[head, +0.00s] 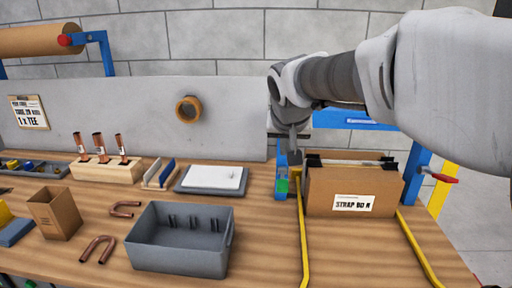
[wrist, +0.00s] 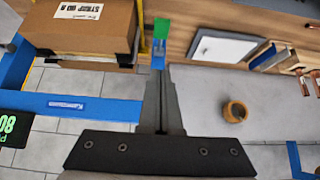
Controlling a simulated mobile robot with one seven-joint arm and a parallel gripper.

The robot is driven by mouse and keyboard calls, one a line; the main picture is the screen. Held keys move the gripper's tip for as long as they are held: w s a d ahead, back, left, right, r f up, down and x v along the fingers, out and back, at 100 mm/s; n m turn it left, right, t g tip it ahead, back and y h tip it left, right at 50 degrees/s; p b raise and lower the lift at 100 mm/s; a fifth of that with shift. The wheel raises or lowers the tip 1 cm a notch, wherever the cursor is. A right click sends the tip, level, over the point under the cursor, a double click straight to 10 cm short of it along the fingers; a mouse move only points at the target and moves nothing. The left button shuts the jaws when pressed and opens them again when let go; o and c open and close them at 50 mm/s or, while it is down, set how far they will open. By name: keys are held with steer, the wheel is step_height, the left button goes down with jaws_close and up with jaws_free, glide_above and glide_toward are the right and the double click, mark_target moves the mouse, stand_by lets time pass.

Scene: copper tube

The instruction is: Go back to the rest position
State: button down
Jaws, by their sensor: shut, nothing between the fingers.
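My gripper (head: 293,158) is at the end of my arm, which reaches in from the right of the head view. It points down over the back of the wooden workbench (head: 270,264), just left of the cardboard box (head: 325,187). In the wrist view the two fingers of my gripper (wrist: 163,70) are together with nothing between them. A blue and green item (head: 281,184) stands at the fingertips in the head view. It also shows just beyond them in the wrist view (wrist: 193,47); I cannot tell whether they touch it.
A grey bin (head: 180,256), copper U-bends (head: 97,249), a wooden block with upright copper tubes (head: 107,172) and a white pad on a grey tray (head: 212,179) occupy the bench. Yellow strap (head: 304,245) runs beside the box. A grey panel (head: 235,112) stands behind.

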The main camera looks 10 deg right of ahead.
steer(key=shift+s+r, duration=0.25)
steer(key=s+d+f+n+g+y+p, duration=0.1)
steer(key=s+f+n+p, duration=0.1)
steer(key=s, duration=2.2)
steer(key=shift+s+f+g+p, duration=0.4)
steer(key=shift+f+p, duration=0.3)
steer(key=shift+p, duration=0.45)
